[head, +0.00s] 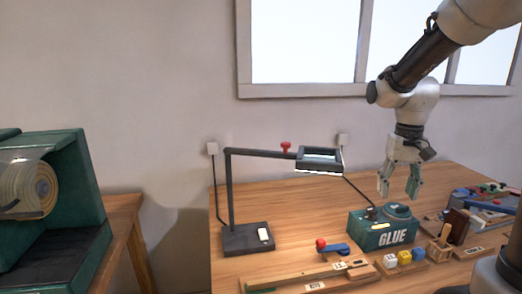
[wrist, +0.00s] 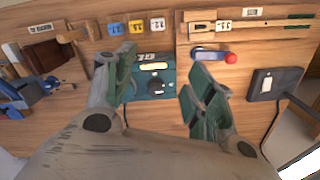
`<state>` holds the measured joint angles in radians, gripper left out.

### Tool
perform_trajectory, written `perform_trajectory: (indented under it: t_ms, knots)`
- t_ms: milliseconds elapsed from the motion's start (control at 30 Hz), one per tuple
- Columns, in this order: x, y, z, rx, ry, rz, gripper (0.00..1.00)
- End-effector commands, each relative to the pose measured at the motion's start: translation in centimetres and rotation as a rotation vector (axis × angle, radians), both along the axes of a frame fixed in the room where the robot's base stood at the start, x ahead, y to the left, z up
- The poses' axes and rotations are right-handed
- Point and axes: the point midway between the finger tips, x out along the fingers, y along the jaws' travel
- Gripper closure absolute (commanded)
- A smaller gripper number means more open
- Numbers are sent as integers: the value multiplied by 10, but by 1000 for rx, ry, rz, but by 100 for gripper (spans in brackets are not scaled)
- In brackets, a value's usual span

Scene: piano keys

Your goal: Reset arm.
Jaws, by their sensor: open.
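My gripper (head: 399,191) hangs from my arm above the right part of the wooden workbench (head: 310,255). Its two green-tipped fingers are spread apart, pointing down, with nothing between them. The teal glue box (head: 384,236) stands on the bench below the fingers, apart from them as far as I can tell. In the wrist view my gripper (wrist: 160,80) shows open fingers on both sides of the glue box (wrist: 153,82), which lies beyond them.
A desk lamp (head: 229,190) reaches across the bench left of my gripper. A green machine (head: 62,190) stands far left.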

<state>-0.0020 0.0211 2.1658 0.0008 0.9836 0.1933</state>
Motion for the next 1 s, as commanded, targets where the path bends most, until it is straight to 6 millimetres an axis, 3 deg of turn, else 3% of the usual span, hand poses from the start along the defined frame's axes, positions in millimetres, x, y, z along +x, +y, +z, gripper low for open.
perform_trajectory:
  t_ms: [300,433,600,1000]
  knots:
    - [-122,0,39,-10,-179,185,45]
    - [-156,-1,47,-20,-271,191,45]
    - [-171,-1,62,-29,-371,189,45]
    - [-173,-1,69,-32,-403,187,45]
